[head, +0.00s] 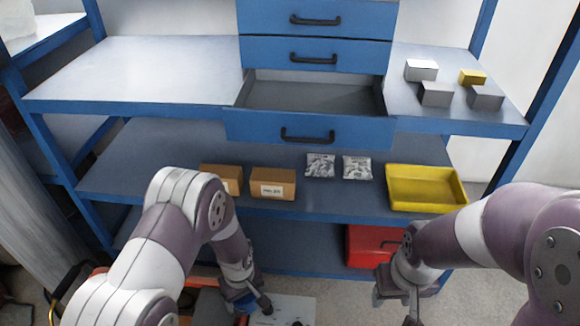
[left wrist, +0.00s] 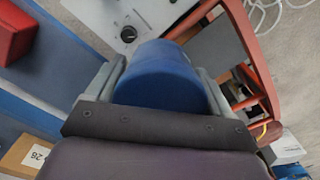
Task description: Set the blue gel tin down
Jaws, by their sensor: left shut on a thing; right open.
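The blue gel tin (left wrist: 165,78) fills the space between the jaws of my left gripper in the left wrist view. In the head view my left gripper (head: 252,300) is low in front of the shelf, and only a little blue of the tin shows beside it. My left gripper is shut on the tin, above a white panel (head: 285,309) and a red-framed piece of equipment (left wrist: 252,50). The underside of the tin is hidden. My right gripper (head: 398,300) is open at the lower right of the head view, in front of the red box.
A blue shelf unit holds an open drawer (head: 308,126), two brown cartons (head: 272,184), two silvery packets (head: 320,166) and a yellow tray (head: 427,188). Several small blocks stand at upper right (head: 421,70). A red box (head: 368,243) sits low. The upper shelf's left side (head: 140,72) is clear.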

